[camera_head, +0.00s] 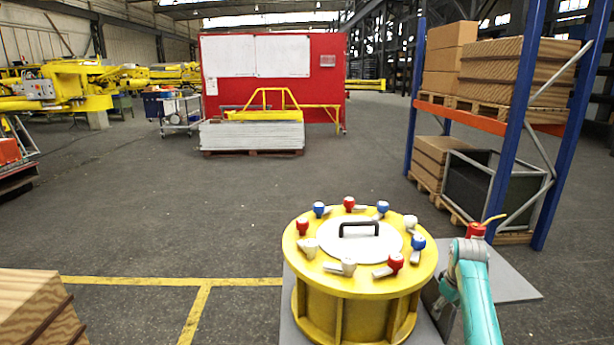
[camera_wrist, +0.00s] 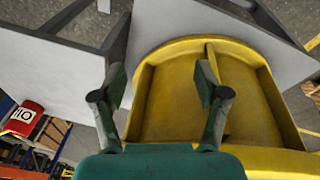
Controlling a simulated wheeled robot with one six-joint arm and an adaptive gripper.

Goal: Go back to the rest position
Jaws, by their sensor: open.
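My gripper (camera_wrist: 161,84) is open in the wrist view, its two dark fingers apart with nothing between them. Behind and beyond the fingers is the ribbed side of a yellow drum (camera_wrist: 190,95). I cannot tell whether the fingers touch it. In the head view the yellow drum (camera_head: 355,303) stands upright, with a white lid (camera_head: 350,252) and a black handle (camera_head: 359,230) on top. Several red, blue and white knobs ring the lid. My teal arm is at the drum's right; the fingers cannot be made out there.
The drum stands on a grey table (camera_head: 515,284). A red-capped piece with a yellow lever (camera_head: 477,230) shows right by my arm. A blue and orange rack (camera_head: 530,118) with boxes stands at the right. Stacked wood (camera_head: 35,305) is at lower left. The floor (camera_head: 200,220) ahead is clear.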

